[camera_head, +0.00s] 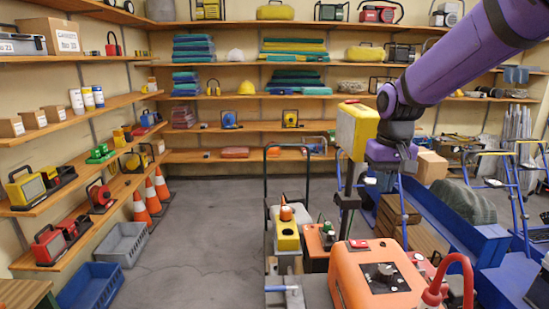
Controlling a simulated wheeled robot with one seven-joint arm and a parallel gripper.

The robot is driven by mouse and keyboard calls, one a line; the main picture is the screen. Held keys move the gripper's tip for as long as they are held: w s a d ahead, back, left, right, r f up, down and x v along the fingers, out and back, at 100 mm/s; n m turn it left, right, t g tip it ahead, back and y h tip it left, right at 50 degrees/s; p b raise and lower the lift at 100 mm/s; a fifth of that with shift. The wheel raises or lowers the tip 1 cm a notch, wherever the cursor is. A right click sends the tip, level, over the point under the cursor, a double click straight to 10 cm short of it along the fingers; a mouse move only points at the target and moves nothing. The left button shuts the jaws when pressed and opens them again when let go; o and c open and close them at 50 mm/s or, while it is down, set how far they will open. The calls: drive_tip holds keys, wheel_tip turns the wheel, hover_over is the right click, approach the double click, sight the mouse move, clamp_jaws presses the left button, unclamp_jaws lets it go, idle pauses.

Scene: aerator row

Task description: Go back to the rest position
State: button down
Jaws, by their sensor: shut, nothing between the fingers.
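My purple arm reaches in from the upper right. Its black wrist and purple gripper body (391,158) hang above the row of machines at the right of the picture. My gripper is shut and I see nothing held in it; its fingertips are small and hard to make out against the clutter. A yellow box-shaped lamp (356,131) on a dark post stands just left of the gripper, partly overlapped by my wrist. I cannot tell whether they touch.
An orange machine (377,282) with a red hose stands in front, beside a yellow unit (287,237). Loaded shelves line the left and back walls. Orange cones (152,196) and a grey crate (121,244) edge the clear floor.

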drive_tip(key=s+d+r+t, duration=0.1)
drive_tip(key=s+r+t, duration=0.1)
drive_tip(key=s, duration=0.9)
drive_tip(key=s+d+r+t, duration=0.2)
drive_tip(key=s+r, duration=0.3)
drive_tip(key=s, duration=0.7)
drive_tip(key=shift+s+r+t, duration=0.2)
drive_tip(key=shift+r+t, duration=0.05)
drive_tip(key=shift+t, duration=0.05)
drive_tip(key=c, duration=1.6)
unclamp_jaws()
drive_tip(key=shift+s, duration=0.2)
drive_tip(key=o, duration=0.7)
drive_tip(key=shift+f, duration=0.1)
drive_tip(key=m+g, duration=0.5)
drive_tip(key=m, duration=1.3)
hover_over(363, 243)
wheel_tip(363, 243, down, 15)
wheel_tip(363, 243, down, 10)
